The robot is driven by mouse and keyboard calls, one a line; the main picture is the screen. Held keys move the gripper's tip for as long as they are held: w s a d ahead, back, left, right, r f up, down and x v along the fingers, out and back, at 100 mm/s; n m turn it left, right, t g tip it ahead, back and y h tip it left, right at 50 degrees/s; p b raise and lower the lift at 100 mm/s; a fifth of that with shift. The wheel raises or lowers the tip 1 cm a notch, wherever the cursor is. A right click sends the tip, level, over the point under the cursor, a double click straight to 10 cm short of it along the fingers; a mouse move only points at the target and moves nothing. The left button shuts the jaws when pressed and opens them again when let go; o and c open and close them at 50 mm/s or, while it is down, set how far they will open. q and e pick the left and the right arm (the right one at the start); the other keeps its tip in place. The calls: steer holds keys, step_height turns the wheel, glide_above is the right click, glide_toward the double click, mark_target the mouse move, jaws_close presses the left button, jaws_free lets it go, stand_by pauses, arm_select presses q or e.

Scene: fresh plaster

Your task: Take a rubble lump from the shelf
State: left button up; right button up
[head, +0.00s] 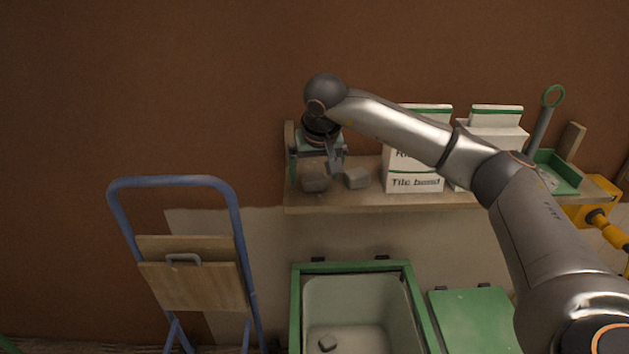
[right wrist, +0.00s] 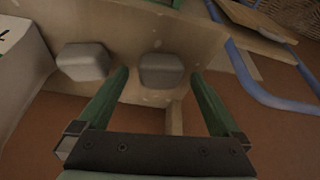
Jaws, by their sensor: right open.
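Two grey rubble lumps lie on the wooden shelf (head: 460,199) near its left end. The left lump (head: 315,183) is under my right gripper (head: 316,168); the right lump (head: 357,178) lies beside it, closer to the bags. In the right wrist view, my open right gripper (right wrist: 159,75) has its green fingers on either side of one lump (right wrist: 161,68), with gaps at both sides. The other lump (right wrist: 82,62) is outside the fingers, to the left. Whether the fingertips reach down past the lump's top is hard to tell. My left gripper is not in view.
White tile bond bags (head: 414,170) stand on the shelf right of the lumps, with a green tray (head: 556,172) further right.

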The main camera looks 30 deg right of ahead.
steer(key=shift+w+d+f, duration=0.1)
steer(key=shift+w+f, duration=0.05)
steer(key=shift+f, duration=0.3)
steer(key=c, duration=1.5)
steer(key=shift+r, duration=0.1)
steer(key=shift+c, duration=0.2)
